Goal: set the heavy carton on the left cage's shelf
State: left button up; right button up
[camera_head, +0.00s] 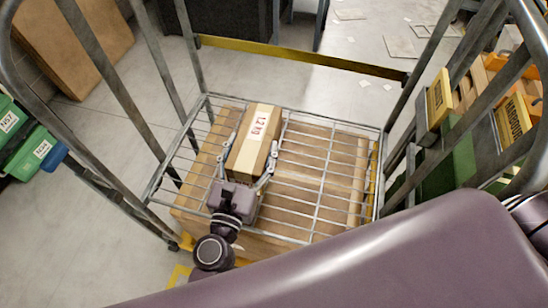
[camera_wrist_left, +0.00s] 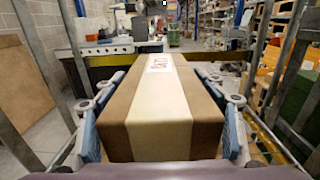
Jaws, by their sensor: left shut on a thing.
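The heavy carton (camera_head: 246,158) is a brown box with a pale tape band and a red "12 kg" marking. It also fills the middle of the left wrist view (camera_wrist_left: 160,118). My left gripper (camera_head: 254,142) is shut on it, with one finger along each long side. The carton is over the left half of the cage's wire shelf (camera_head: 312,192), inside the cage's posts. It looks level; I cannot tell whether its underside touches the wires. My right gripper is not in view.
Large brown cartons (camera_head: 290,225) show below the wire shelf. The shelf's right half is bare. Grey cage posts and a yellow bar (camera_head: 300,57) surround it. Green bins (camera_head: 35,150) stand at left, and bins with yellow labels (camera_head: 438,100) at right.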

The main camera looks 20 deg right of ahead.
pick_arm(q)
jog(key=shift+w+d+r+h, duration=0.2)
jog(key=shift+d+h, duration=0.1)
jog(key=shift+d, duration=0.3)
jog(key=shift+d+f, duration=0.1)
jog(key=shift+f, duration=0.2)
jog(key=shift+f+b, duration=8.55)
jog(key=shift+f, duration=1.2)
jog(key=o, duration=1.7)
jog(key=shift+s+f, duration=0.1)
jog(key=shift+f, duration=0.2)
jog(key=shift+c, duration=0.2)
jog(key=o, duration=0.6)
